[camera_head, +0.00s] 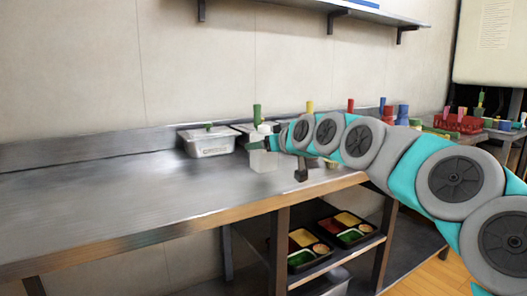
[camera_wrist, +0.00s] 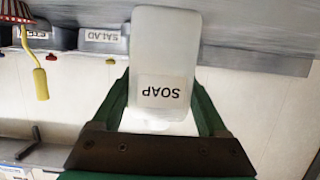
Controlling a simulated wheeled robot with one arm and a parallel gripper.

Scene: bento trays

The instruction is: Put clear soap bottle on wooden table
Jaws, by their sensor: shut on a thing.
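The clear, whitish soap bottle (camera_head: 263,161) is over the table near the middle of the head view. It also shows in the wrist view (camera_wrist: 165,55), with its SOAP label upside down in the picture. My gripper (camera_head: 262,143) is shut on the bottle near its neck, with the green fingers (camera_wrist: 163,105) on both sides of it. The table (camera_head: 130,205) has a grey, metal-looking top and a wooden front edge. I cannot tell whether the bottle's base touches the top.
Colourful handles rise behind my arm. Bento trays (camera_head: 325,257) sit on the shelf below. A red basket (camera_head: 458,125) is at far right. The table's left half is clear.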

